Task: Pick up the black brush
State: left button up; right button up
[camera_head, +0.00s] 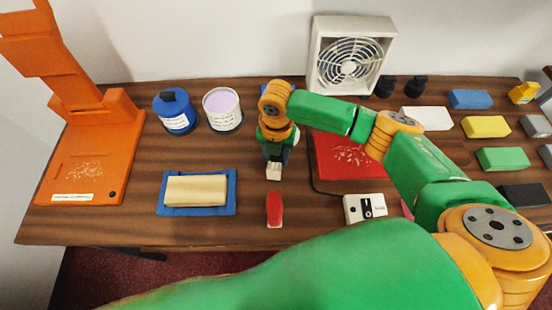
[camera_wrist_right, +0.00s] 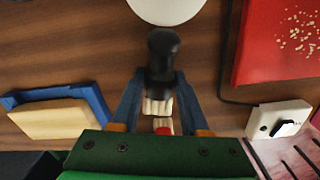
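The black brush (camera_wrist_right: 162,62) has a dark rounded handle and cream bristles that point toward my wrist in the right wrist view. In the head view its bristles (camera_head: 273,172) show just below my right gripper (camera_head: 276,150), and the arm hides most of its handle. In the right wrist view the two fingers of my right gripper (camera_wrist_right: 160,78) lie close against both sides of the handle, shut on it. Whether the brush is clear of the counter is hard to tell. My left gripper is not in view.
A red brush (camera_head: 275,209) lies in front of my gripper. A blue tray (camera_head: 228,208) with a cream block is to the left, and a red tray (camera_head: 330,168) and white switch box (camera_head: 365,207) to the right. A round white thing (camera_wrist_right: 166,8) stands just beyond the handle.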

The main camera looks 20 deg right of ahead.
jog(key=shift+s, duration=0.1)
grip_shut()
jog(key=shift+r, duration=0.1)
jog(key=shift+w+r, duration=0.2)
jog(key=shift+r, duration=0.05)
jog(key=r, duration=0.1)
jog(key=r+b, duration=0.1)
jog(key=r, duration=0.1)
jog(key=shift+s+a, duration=0.1)
jog(key=shift+s, duration=0.15)
jog(key=s+r, duration=0.1)
jog(key=r, duration=0.1)
jog(key=s+a+r, duration=0.1)
jog(key=s+r, duration=0.1)
jog(key=shift+s+r, duration=0.25)
jog(key=shift+s, duration=0.05)
jog(key=s+r, duration=0.1)
jog(key=s, duration=0.2)
jog(key=s+a+r, duration=0.1)
jog(key=s+r, duration=0.1)
jog(key=s, duration=0.1)
jog(key=s+a+r, duration=0.1)
jog(key=s+r, duration=0.1)
jog(key=s, duration=0.1)
jog(key=shift+s+a, duration=0.15)
jog(key=shift+s, duration=0.2)
jog(key=shift+c, duration=0.2)
grip_release()
grip_shut()
